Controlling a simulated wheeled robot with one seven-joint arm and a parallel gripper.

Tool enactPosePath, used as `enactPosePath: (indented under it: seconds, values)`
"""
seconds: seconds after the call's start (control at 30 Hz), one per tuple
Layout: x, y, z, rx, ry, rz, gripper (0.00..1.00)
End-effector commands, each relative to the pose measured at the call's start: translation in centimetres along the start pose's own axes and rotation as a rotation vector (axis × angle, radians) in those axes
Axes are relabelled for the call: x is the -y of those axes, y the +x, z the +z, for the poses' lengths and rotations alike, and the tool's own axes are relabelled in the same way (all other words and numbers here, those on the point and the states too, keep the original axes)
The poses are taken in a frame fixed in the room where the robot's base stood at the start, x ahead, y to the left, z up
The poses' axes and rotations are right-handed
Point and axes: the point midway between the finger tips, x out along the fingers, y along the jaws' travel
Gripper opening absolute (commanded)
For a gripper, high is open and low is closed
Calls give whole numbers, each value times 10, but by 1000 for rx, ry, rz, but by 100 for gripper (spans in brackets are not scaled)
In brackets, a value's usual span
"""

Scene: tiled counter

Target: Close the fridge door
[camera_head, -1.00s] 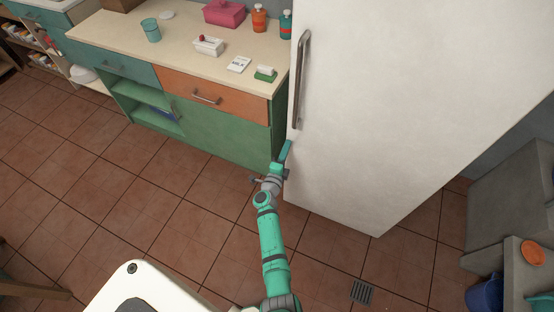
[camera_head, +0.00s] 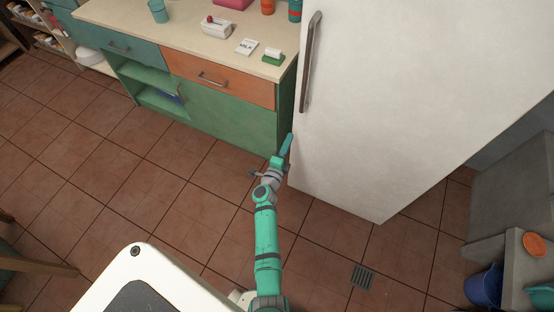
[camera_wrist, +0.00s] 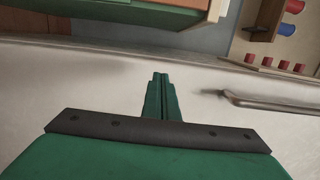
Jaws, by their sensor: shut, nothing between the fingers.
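The white fridge door (camera_head: 400,90) fills the right half of the head view, with a long metal handle (camera_head: 311,62) near its left edge. The door appears closed or nearly so; I cannot tell whether a gap remains. My gripper (camera_head: 287,144) is at the door's lower left edge, below the handle. In the wrist view my gripper (camera_wrist: 160,78) is shut and empty, its fingers in front of the pale door surface (camera_wrist: 70,80). The handle (camera_wrist: 265,103) lies to the right of the fingers there. Whether the fingertips touch the door is unclear.
A green cabinet (camera_head: 225,125) with an orange drawer (camera_head: 220,80) stands left of the fridge. A grey block (camera_head: 515,185) and a blue bucket (camera_head: 484,290) are at the right. A chair (camera_head: 35,265) is at lower left. The tiled floor between is clear.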

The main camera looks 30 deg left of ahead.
Motion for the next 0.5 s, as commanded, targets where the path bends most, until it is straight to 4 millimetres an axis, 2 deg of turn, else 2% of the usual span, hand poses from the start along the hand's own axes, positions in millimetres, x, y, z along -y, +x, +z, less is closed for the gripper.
enactPosePath:
  seconds: [0.3, 0.5]
  values:
    - [-2, -50, 10, 5, -1, 2, 0]
    - [-2, -76, 14, 9, -2, 2, 0]
